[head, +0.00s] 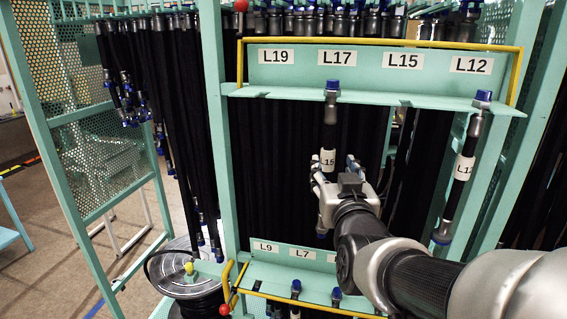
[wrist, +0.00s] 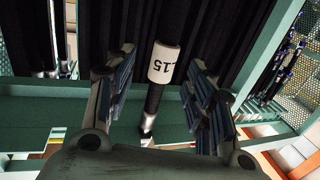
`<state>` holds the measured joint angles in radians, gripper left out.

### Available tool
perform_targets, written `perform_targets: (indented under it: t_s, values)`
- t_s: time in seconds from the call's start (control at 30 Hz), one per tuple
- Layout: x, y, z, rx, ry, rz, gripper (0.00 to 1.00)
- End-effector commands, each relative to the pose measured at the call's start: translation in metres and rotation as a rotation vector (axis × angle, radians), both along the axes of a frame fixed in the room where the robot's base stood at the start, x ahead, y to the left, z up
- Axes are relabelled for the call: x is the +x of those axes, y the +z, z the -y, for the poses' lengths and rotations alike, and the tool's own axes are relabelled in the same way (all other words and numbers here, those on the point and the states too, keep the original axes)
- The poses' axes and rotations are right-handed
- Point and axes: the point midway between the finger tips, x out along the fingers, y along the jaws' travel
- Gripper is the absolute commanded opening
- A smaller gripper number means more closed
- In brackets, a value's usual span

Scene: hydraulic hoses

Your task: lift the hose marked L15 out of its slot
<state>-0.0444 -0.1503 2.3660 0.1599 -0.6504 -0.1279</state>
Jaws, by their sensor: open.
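The hose marked L15 (head: 330,131) hangs upright from the upper shelf (head: 400,97), below the L17 label (head: 337,57). It has a blue cap, a metal fitting and a white tag reading L15. In the wrist view, the tag (wrist: 164,62) appears upside down between the fingers. My gripper (head: 336,168) is open at tag height, with one finger on each side of the hose. Gaps show on both sides in the wrist view. My gripper and arm hide much of the hose's lower part in the head view.
A hose marked L12 (head: 461,168) hangs to the right, tilted. Yellow rails (head: 380,42) edge the label panel. Many black hoses hang behind and at left. A lower shelf (head: 300,272) carries L9 and L7 labels and blue-capped hoses. The shelf under the L15 label shows no hose.

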Motion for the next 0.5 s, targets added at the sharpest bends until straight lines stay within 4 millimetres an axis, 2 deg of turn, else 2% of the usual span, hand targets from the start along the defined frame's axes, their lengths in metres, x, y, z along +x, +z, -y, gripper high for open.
perform_targets:
  t_s: [0.17,0.5]
  values:
    - [0.01,0.0,0.0,0.0,0.0,-0.001,0.49]
    - [0.052,-0.002,-0.002,0.0,-0.001,0.0,0.49]
